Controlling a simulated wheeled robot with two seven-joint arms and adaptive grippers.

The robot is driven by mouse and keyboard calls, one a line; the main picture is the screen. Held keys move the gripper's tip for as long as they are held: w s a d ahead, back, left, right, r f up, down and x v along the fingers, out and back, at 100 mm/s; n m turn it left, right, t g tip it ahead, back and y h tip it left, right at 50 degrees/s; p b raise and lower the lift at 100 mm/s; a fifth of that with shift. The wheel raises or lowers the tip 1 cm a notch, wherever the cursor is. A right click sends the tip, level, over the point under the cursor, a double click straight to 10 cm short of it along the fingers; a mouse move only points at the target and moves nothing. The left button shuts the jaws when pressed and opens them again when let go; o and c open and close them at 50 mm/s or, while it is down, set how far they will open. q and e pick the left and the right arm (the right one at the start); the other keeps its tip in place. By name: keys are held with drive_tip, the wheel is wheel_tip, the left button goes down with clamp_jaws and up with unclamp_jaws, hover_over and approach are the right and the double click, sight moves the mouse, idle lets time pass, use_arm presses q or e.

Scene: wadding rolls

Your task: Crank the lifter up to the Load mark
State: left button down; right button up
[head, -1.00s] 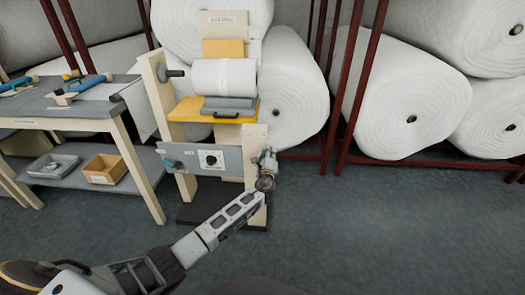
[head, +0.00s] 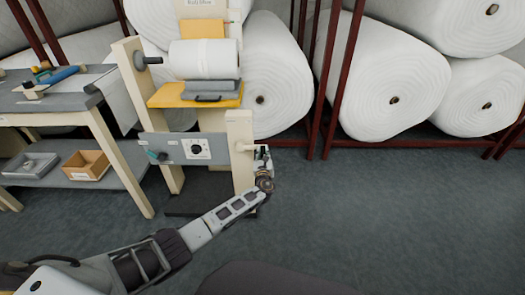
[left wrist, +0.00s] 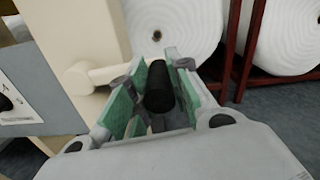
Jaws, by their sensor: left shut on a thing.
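The lifter is a cream frame (head: 243,130) with a yellow platform (head: 168,97) and a grey front panel (head: 175,147) carrying a dial and a green knob. The crank arm (left wrist: 95,75) sticks out from the right post. My left gripper (head: 263,158) is at the crank, just right of that post. In the left wrist view, its green-padded fingers (left wrist: 155,82) are shut around the black crank handle (left wrist: 158,90). A white roll (head: 204,58) sits above the platform. I cannot make out the Load mark. My right gripper is not in view.
Large white wadding rolls (head: 390,75) lie in a dark red rack (head: 345,75) behind and to the right. A workbench (head: 45,103) with a wooden box (head: 86,165) on its lower shelf stands at left. The floor (head: 390,220) at right is clear.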

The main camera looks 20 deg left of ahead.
use_arm(q)
drive_tip(key=shift+s+d+f+m, duration=0.15)
drive_tip(key=shift+d+f+m, duration=0.1)
drive_tip(key=shift+f+m, duration=0.4)
drive_tip(key=shift+f+n, duration=0.2)
drive_tip(key=shift+n, duration=0.05)
